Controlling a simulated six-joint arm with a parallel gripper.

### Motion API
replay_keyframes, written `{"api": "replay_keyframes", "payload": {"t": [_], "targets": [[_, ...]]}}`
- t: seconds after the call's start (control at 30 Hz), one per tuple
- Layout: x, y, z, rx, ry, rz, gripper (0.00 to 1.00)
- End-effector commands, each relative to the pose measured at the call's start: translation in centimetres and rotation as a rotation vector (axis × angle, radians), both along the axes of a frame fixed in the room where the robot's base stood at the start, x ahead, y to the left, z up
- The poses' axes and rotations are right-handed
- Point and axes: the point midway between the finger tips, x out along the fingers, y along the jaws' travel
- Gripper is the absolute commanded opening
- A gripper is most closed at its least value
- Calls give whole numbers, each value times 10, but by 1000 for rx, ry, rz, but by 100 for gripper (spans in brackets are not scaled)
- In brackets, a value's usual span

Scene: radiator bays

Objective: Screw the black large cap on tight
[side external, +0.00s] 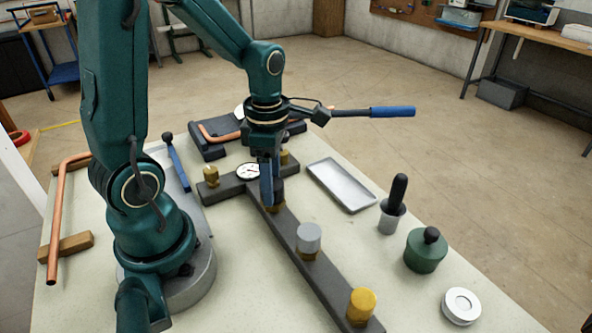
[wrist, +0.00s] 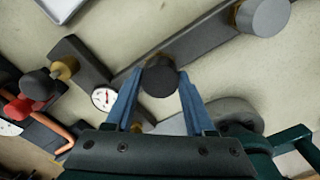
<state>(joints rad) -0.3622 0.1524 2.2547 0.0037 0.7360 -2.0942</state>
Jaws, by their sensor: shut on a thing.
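The black large cap (wrist: 160,80) sits on a brass fitting on the dark bar, seen from above in the wrist view. My gripper (wrist: 160,74) is shut on it, with one blue finger on each side. In the side external view my gripper (side external: 271,192) points down at the far part of the bar (side external: 285,228). There the fingers hide most of the cap, and a little brass shows below them. I cannot tell how tightly the cap is seated.
A grey cap (side external: 308,236) and a yellow cap (side external: 362,304) stand nearer on the bar. A gauge (side external: 248,171) lies left of my gripper, with a brass fitting (side external: 211,177) beyond it. A tray (side external: 340,185), green container (side external: 425,252) and white disc (side external: 461,306) stand right.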

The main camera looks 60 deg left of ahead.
Motion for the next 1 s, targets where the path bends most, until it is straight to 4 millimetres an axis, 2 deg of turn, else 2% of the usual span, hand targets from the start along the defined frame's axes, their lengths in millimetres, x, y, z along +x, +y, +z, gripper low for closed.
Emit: {"api": "replay_keyframes", "payload": {"t": [1.0], "targets": [[0, 0, -1, 1, 0, -1421, 0]]}}
